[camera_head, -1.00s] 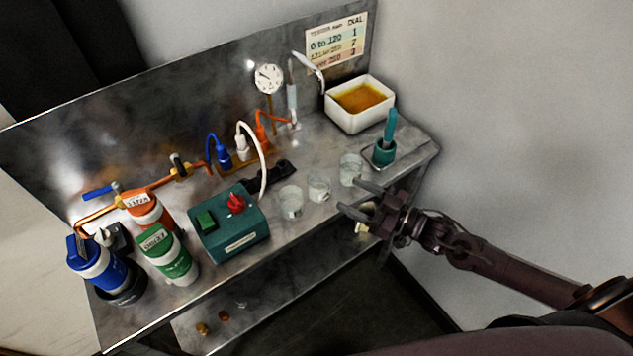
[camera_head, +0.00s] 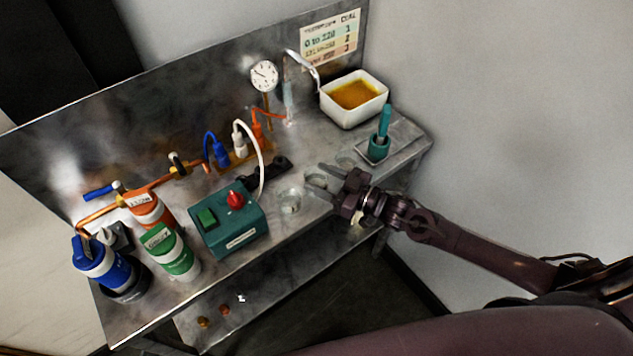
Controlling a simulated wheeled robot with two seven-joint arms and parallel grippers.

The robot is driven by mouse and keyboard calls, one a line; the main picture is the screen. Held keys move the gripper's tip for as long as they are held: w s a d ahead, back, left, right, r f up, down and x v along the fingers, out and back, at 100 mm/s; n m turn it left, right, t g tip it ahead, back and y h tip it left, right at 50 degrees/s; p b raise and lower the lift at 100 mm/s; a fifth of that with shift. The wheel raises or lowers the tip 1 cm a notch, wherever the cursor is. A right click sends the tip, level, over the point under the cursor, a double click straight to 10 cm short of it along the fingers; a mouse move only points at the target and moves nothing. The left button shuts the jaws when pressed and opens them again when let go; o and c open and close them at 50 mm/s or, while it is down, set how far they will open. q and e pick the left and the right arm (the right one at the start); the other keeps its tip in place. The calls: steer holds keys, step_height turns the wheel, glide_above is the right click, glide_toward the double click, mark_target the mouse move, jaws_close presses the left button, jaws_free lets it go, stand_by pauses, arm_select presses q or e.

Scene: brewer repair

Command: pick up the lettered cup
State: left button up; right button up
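Several small clear glass cups stand in a row on the steel bench. The left cup (camera_head: 289,201) stands clear, with a small pale label low on its front; I cannot read a letter. The middle cup (camera_head: 317,182) is mostly hidden by my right gripper (camera_head: 315,178), whose fingers are apart and reach to either side of it. I cannot tell if they touch the glass. The right cup (camera_head: 346,162) shows only in part behind the upper finger. My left gripper is not in view.
A green box with a red knob (camera_head: 228,221) stands left of the cups. A teal holder with a handle (camera_head: 379,148) and a white tray of amber liquid (camera_head: 353,108) stand behind right. Blue, green and orange canisters crowd the left end. The bench's front edge (camera_head: 262,246) is close.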

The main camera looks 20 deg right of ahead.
steer(key=c, duration=0.5)
steer(key=shift+r, duration=0.15)
